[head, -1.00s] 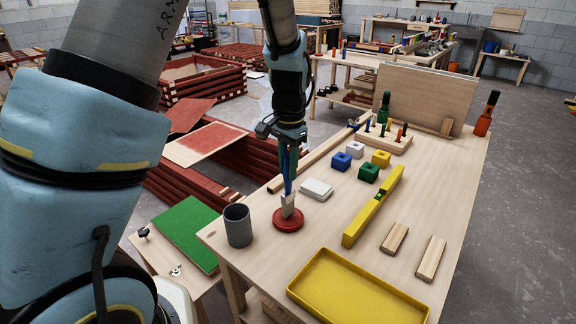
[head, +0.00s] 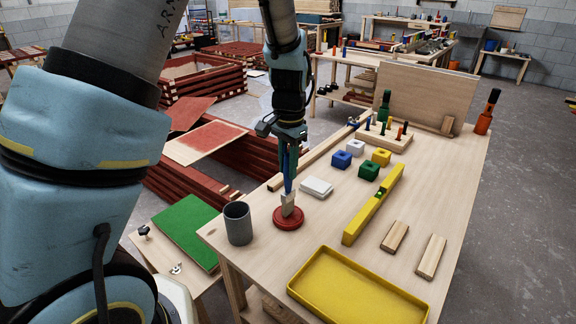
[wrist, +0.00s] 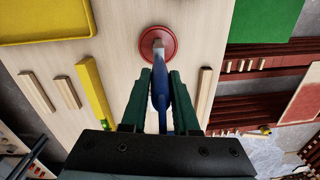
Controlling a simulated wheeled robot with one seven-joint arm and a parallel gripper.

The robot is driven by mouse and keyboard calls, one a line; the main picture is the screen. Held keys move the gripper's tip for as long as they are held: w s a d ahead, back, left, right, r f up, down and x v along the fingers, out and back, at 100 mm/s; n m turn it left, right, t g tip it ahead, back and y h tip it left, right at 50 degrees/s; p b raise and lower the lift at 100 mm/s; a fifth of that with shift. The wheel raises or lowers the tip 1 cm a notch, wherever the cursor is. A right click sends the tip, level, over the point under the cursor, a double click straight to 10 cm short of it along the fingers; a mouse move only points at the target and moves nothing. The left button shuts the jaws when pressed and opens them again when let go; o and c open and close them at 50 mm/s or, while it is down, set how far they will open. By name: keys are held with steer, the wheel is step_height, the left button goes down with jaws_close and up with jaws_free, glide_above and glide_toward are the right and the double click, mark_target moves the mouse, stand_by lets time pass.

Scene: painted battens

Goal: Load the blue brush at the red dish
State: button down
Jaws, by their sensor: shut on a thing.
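My gripper (head: 290,150) points down over the near left part of the bench and is shut on the blue brush (head: 288,184). In the wrist view the brush's blue handle (wrist: 160,92) lies between the green fingers of my gripper (wrist: 159,82). The brush's pale bristle end points down into the red dish (head: 287,224). In the wrist view the red dish (wrist: 171,42) is round and shallow, with the brush tip over its middle. I cannot tell how firmly the tip presses on the dish.
A grey cup (head: 238,224) stands left of the dish, and a white block (head: 316,187) lies just behind it. A yellow tray (head: 356,290), a yellow level (head: 373,206), coloured blocks (head: 368,172) and two wooden pieces (head: 395,237) occupy the bench to the right.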

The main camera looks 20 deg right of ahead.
steer(key=shift+f, duration=0.35)
stand_by(1.1)
steer(key=shift+r, duration=0.1)
steer(key=shift+r+p, duration=2.6)
steer(key=shift+r, duration=0.9)
steer(key=shift+f, duration=0.1)
